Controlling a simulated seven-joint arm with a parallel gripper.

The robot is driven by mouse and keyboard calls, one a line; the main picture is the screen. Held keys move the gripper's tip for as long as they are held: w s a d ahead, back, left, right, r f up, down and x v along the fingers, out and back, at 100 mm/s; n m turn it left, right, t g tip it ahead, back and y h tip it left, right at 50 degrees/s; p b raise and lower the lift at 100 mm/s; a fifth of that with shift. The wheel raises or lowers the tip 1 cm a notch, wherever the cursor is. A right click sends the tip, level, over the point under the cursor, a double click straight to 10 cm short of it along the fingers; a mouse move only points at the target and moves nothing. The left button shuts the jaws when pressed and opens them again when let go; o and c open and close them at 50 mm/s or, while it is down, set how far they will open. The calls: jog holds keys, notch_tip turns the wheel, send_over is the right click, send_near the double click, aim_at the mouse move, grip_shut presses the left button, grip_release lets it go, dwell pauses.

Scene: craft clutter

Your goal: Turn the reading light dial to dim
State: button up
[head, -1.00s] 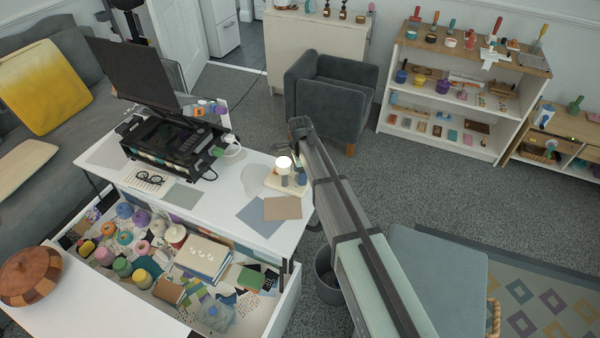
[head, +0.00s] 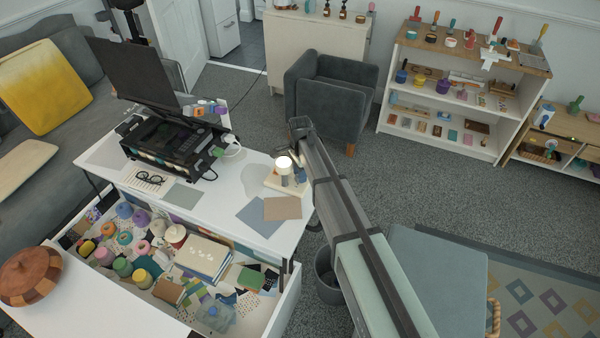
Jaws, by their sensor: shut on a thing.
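The reading light (head: 284,163) glows white on a small pale wooden base (head: 273,183) near the right end of the white desk. A blue-grey upright part stands on the base beside the lit shade. My arm reaches in from the lower right, and my gripper (head: 290,152) is at its far end, pointing down close behind the light. It is small and dark here, and its fingertips are largely hidden. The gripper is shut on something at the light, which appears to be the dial. The dial itself and its setting cannot be made out.
A brown sheet (head: 282,208) and a blue-grey sheet (head: 259,217) lie in front of the light. A black printer-like machine (head: 175,140) stands to the left. An open drawer (head: 277,310) full of craft items juts out below. A grey armchair (head: 331,95) stands behind.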

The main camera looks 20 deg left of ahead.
jog(key=shift+n, duration=0.5)
jog(key=o, duration=1)
jog(key=shift+o, duration=0.2)
notch_tip(320, 180, up, 14)
jog(key=shift+f, duration=0.1)
